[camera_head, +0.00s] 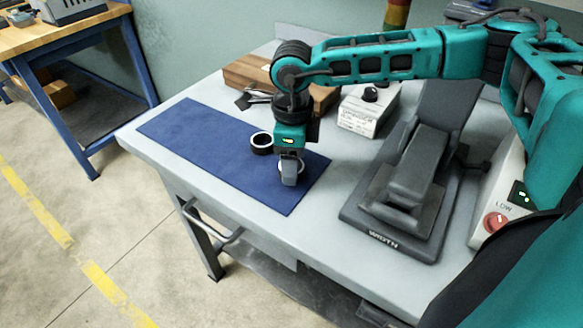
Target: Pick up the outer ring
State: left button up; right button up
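A dark ring with a bright rim (262,143) lies on the blue mat (190,135), just left of my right gripper. My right gripper (290,178) points down over the right part of the mat, low to its surface. A pale, curved edge shows behind its fingers and may be a second ring, mostly hidden by them. I cannot tell which ring is the outer one. The fingers are seen nearly edge-on, so I cannot tell whether they are open or shut on something. My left gripper is not in view.
The mat lies on a grey table (330,235). A grey machine marked WDTN (400,190) stands to the right, with a white box with a black knob (368,110) behind. A wooden block (250,75) and a red-knob control box (497,220) are nearby. The mat's left half is clear.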

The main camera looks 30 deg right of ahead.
jog(key=c, duration=0.7)
jog(key=shift+r, duration=0.1)
